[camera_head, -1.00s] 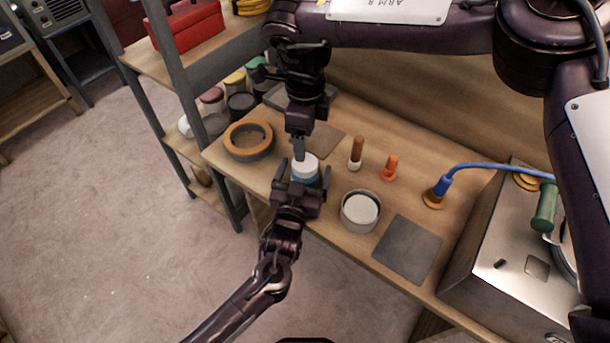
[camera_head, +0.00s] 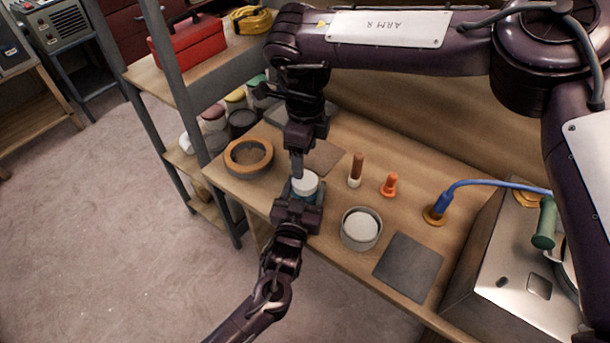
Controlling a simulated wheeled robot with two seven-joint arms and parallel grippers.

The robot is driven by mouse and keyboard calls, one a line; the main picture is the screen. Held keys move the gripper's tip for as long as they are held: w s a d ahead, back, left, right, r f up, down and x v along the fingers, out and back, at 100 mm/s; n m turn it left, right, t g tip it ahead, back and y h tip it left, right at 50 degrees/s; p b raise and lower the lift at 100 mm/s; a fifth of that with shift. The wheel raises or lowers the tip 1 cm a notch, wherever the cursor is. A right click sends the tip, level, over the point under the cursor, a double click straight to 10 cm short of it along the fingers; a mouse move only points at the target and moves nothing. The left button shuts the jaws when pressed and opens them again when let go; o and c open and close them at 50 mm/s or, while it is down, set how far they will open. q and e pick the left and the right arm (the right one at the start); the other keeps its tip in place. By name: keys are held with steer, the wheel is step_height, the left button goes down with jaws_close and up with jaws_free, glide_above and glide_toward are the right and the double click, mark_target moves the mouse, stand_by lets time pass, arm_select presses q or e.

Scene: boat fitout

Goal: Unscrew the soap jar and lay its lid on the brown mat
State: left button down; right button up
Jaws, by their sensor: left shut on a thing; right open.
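A grey container with white contents (camera_head: 360,228) and a dark grey mat (camera_head: 408,267) are at the right. A blue cable (camera_head: 490,183) runs toward a metal unit (camera_head: 520,280).

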mark_target(305, 180)
steer(key=m, duration=0.5)
steer(key=shift+a+m, duration=0.1)
steer(key=shift+m, duration=0.3)
steer(key=m, duration=1.3)
steer(key=shift+m, duration=0.3)
steer(key=m, duration=1.3)
steer(key=shift+m, duration=0.3)
steer(key=m, duration=0.6)
steer(key=shift+m, duration=0.3)
steer(key=shift+f, duration=4)
